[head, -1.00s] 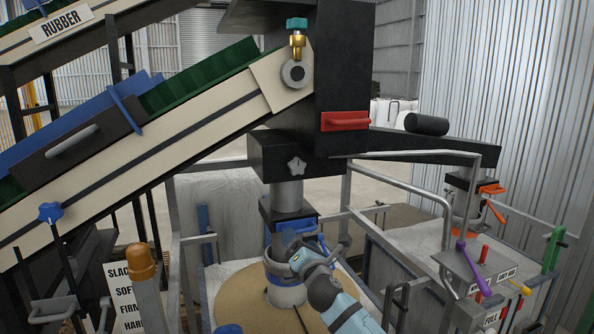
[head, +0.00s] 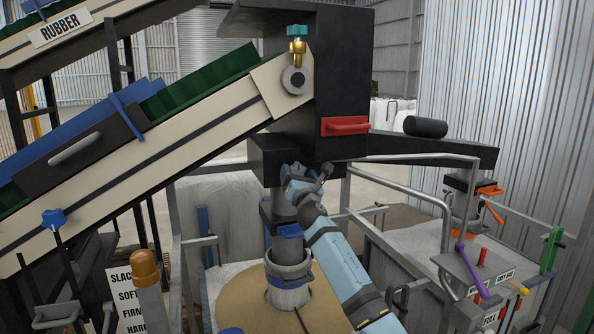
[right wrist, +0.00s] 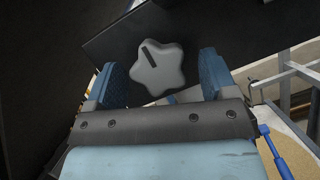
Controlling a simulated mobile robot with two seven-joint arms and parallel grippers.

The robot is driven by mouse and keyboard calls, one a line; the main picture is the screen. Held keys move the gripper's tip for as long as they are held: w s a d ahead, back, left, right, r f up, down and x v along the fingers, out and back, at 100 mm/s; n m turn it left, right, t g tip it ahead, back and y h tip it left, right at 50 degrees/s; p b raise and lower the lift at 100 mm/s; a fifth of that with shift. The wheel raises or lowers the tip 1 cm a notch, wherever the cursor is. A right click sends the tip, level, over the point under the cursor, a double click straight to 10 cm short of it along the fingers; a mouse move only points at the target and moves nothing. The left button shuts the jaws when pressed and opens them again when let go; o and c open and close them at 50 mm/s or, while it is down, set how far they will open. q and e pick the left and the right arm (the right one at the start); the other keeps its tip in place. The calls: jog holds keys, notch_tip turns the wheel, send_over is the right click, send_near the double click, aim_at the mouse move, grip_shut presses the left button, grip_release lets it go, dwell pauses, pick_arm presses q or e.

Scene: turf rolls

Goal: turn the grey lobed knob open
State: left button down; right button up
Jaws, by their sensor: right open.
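The grey lobed knob (right wrist: 168,73) shows in the right wrist view on the face of a black housing (right wrist: 124,42). A dark pointer mark on it leans up and to the left. My right gripper (head: 299,174) is open, raised in front of the housing in the head view, and hides the knob there. In the right wrist view its two blue fingers (right wrist: 163,76) stand on either side of the knob, with a gap showing on each side. I cannot tell how deep the fingers reach around it. My left gripper is not in view.
A red handle (head: 345,125) sits on the housing just right of and above my right gripper. A teal-topped brass valve (head: 297,45) is higher up. A grey pipe (head: 285,245) with a blue clamp runs below. Grey rails (head: 425,200) stand to the right.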

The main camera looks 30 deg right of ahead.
jog(key=shift+x, duration=0.8)
jog(key=c, duration=0.9)
